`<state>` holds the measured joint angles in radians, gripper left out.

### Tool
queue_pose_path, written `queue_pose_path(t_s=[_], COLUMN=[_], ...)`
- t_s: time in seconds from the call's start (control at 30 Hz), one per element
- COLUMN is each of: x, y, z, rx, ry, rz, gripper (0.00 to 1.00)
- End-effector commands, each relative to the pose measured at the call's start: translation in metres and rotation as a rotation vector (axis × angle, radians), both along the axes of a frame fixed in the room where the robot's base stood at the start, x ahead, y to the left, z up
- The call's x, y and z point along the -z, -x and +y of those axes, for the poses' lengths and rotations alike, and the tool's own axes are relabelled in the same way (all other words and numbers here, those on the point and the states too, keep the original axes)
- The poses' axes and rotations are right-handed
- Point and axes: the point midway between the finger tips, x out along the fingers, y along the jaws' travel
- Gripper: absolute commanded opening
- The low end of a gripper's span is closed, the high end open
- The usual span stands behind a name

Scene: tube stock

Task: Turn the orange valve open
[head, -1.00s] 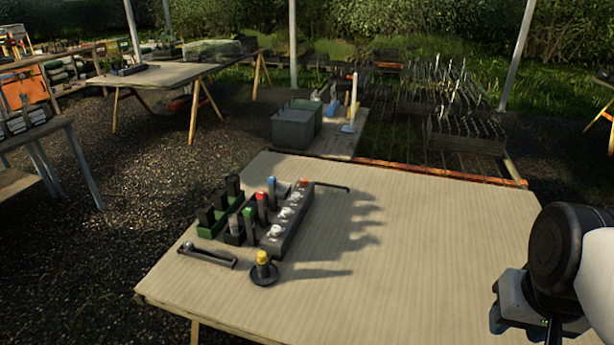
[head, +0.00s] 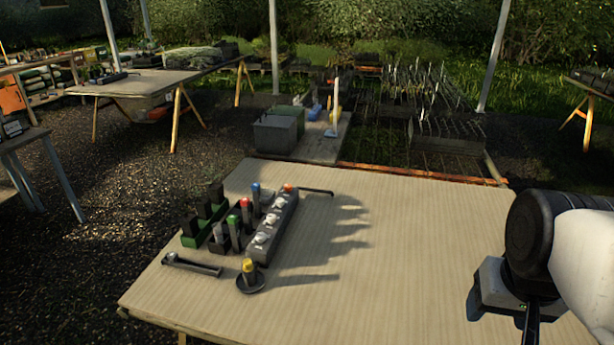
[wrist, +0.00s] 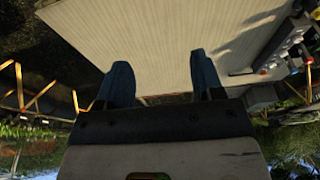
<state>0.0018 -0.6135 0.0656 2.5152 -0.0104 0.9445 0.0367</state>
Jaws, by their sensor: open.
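The orange valve (head: 289,188) is a small orange knob at the far end of a grey block (head: 268,240). The block stands on the left part of the table and carries several white knobs in a row. A dark thin bar runs right from beside the orange knob. My gripper (wrist: 162,80) shows two blue fingers wide apart with nothing between them in the wrist view. In the head view my arm's end is at the right edge, well away from the block, and the fingertips are not clearly seen there.
Colored-top tubes in dark racks (head: 228,232) stand left of the block. A yellow-topped piece on a round base (head: 249,277) and a dark bar (head: 190,264) lie in front. The table's (head: 400,240) middle and right are clear.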

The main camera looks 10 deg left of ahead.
Motion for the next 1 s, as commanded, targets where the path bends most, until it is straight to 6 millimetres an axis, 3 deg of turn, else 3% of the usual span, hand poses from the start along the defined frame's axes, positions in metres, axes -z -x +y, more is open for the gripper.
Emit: queue_pose_path(t_s=[0.27,1.0], x=[-0.021,-0.066], y=[-0.043,-0.202], z=[0.009,0.06], rx=[0.045,0.214], ry=[-0.016,-0.065], rz=[0.014,0.058], gripper=[0.61,0.61])
